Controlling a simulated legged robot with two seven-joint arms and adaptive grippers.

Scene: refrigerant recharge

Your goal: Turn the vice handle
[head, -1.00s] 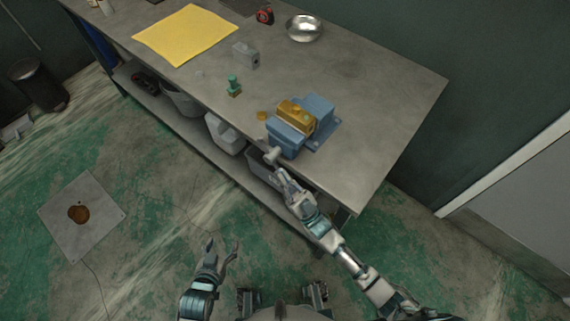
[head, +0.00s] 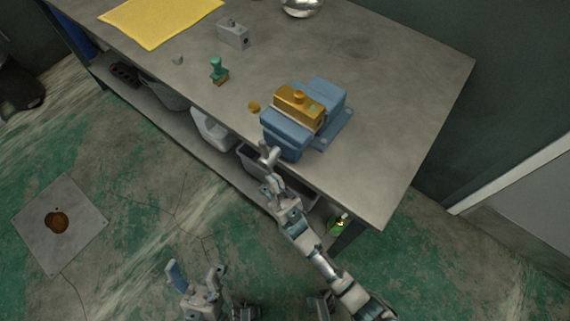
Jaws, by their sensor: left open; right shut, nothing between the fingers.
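The blue vice (head: 284,134) sits at the front edge of the grey workbench (head: 390,140), with a brass-coloured block (head: 299,106) between its jaws. The grey vice handle (head: 268,152) sticks out from the vice's front, over the bench edge. My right gripper (head: 270,170) is shut at the handle, its fingertips just below it; I cannot tell whether they touch. The gripper partly hides the handle. My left gripper (head: 195,275) is open and empty, low over the floor and well away from the bench.
A green-topped fitting (head: 218,70), a small brass cap (head: 254,107), a grey block (head: 233,33), a yellow mat (head: 160,18) and a metal bowl (head: 301,6) are on the bench. Bins (head: 211,130) stand on the shelf below. The bench right of the vice is clear.

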